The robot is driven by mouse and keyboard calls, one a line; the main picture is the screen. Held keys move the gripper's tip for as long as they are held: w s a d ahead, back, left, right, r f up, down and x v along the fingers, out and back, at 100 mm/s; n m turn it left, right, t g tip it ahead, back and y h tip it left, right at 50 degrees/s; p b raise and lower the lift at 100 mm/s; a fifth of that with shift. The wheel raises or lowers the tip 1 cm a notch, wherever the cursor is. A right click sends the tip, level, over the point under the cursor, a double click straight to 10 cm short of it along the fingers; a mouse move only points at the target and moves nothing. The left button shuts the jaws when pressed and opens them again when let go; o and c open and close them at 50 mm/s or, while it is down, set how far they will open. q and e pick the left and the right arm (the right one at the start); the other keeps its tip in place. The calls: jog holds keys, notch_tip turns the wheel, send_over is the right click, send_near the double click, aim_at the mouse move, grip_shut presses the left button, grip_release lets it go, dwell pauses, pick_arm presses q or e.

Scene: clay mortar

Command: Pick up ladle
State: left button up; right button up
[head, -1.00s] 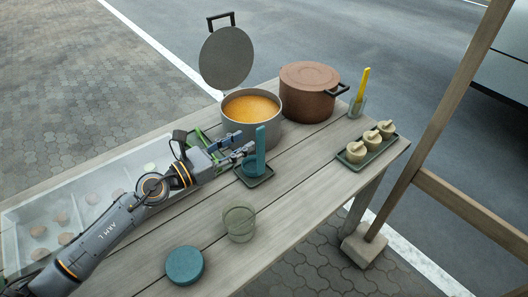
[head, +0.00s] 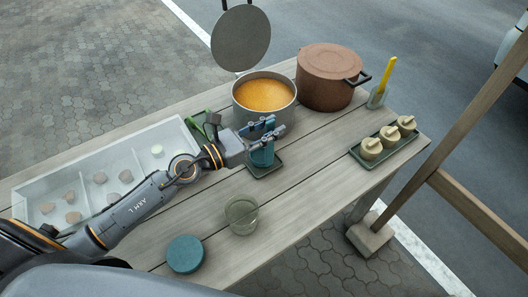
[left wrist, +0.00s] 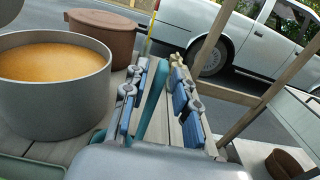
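The teal ladle (head: 262,156) stands upright on a small dark tray (head: 271,169) in front of the open soup pot in the head view. My left gripper (head: 272,133) is at the ladle's handle and hides part of it. In the left wrist view the ladle's handle (left wrist: 153,104) rises between the two blue-padded fingers of the gripper (left wrist: 158,100). The fingers are apart. The handle is closer to the left finger, with a clear gap to the right one. My right gripper is not in view.
The grey pot of orange soup (head: 264,105) and a brown lidded pot (head: 328,78) stand behind. A clear glass (head: 241,216) and a teal round lid (head: 185,254) are in front.

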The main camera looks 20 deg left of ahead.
aim_at(269, 123)
pick_arm(q)
jog(key=shift+w+f, duration=0.1)
jog(key=shift+w, duration=0.1)
grip_shut()
jog(key=r+p, duration=0.2)
jog(key=r, duration=0.1)
jog(key=r+p, duration=0.1)
jog(key=p, duration=0.1)
jog(key=shift+s+r, duration=0.3)
jog(key=shift+s, duration=0.05)
jog(key=s+a+r+p, duration=0.1)
jog(key=s+r, duration=0.3)
jog(key=s, duration=0.2)
jog(key=s+a+r+p, duration=0.1)
jog(key=s+r+p, duration=0.1)
jog(key=s+r, duration=0.2)
jog(key=s, duration=0.3)
jog(key=shift+r, duration=0.25)
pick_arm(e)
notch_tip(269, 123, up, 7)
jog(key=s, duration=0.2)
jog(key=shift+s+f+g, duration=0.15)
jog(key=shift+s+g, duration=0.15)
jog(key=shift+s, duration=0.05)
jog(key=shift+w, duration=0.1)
